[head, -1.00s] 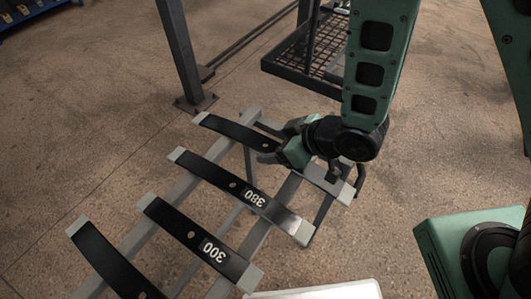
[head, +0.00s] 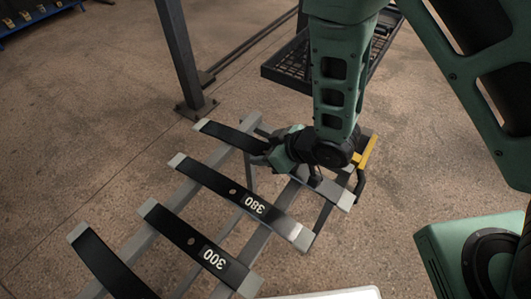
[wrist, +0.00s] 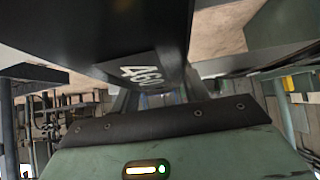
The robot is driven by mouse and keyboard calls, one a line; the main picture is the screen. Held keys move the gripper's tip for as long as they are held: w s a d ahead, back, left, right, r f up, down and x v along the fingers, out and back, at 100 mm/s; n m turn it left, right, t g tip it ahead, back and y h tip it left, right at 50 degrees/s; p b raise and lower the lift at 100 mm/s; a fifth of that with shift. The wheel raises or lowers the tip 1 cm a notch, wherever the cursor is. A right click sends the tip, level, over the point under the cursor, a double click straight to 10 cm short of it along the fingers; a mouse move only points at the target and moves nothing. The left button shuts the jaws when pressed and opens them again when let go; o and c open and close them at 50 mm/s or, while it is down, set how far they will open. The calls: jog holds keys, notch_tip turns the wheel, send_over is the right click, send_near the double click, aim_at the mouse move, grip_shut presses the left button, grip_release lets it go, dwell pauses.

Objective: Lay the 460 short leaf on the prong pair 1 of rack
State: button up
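The 460 leaf (wrist: 140,73) is a dark strip with a white number, seen very close up in the wrist view. In the head view, the farthest dark leaf (head: 228,134) has pale ends and lies across the grey rack (head: 226,150); my gripper and wrist hide its middle and its number. It appears to be the 460 leaf. My gripper (head: 268,155) is at this leaf's middle, but its fingertips are hidden, so I cannot tell whether it grips the leaf. I cannot make out prong pair 1.
The 380 leaf (head: 228,191), the 300 leaf (head: 190,241) and another dark leaf (head: 105,265) lie nearer on the rack. A yellow part (head: 367,152) stands at its right end. A post (head: 180,50) and mesh tray (head: 285,68) are behind. Floor is open at left.

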aim_at(265, 150)
grip_shut()
jog(key=shift+r, duration=0.1)
jog(key=shift+r, duration=0.1)
notch_tip(265, 150, up, 10)
jog(key=shift+f, duration=0.1)
dwell(0.4)
jog(key=o, duration=0.6)
grip_release()
jog(key=c, duration=0.6)
